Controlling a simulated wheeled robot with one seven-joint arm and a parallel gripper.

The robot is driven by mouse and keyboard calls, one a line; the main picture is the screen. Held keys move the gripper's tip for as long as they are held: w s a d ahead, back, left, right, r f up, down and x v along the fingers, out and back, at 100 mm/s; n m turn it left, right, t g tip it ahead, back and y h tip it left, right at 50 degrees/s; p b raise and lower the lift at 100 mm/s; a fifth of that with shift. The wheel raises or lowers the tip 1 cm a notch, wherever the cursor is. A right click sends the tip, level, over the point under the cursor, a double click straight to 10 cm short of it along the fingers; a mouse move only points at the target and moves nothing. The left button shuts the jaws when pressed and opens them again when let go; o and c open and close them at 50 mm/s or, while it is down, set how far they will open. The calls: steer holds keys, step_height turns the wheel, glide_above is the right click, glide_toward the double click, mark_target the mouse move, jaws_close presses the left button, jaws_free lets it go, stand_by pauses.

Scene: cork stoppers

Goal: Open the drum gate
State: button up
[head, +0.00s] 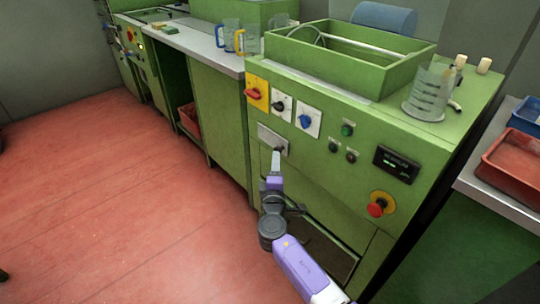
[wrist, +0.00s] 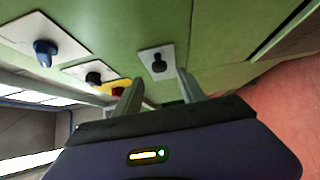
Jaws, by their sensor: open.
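The green machine (head: 420,150) has an open-topped green box (head: 350,75) on top, with a pale bar and a ring partly seen inside. I cannot tell which part is the drum gate. A small light plate (head: 266,134) with a black knob (wrist: 158,63) is on the machine's front, below the other switches. My gripper (head: 277,158) is open in front of that plate. In the wrist view its fingertips (wrist: 161,76) appear on either side of the black knob, with nothing visible held. Whether they touch the knob cannot be told.
Above the plate are a red-and-yellow switch (head: 257,93), a black knob (head: 280,105) and a blue knob (head: 306,119). A red emergency button (head: 377,208) is lower right. A glass beaker (head: 429,92) and corks stand on top. The red floor (head: 120,200) at left is mostly clear.

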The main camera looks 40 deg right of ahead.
steer(key=x, duration=0.6)
steer(key=shift+d+b, duration=0.15)
steer(key=shift+b, duration=0.3)
jaws_close()
stand_by(1.0)
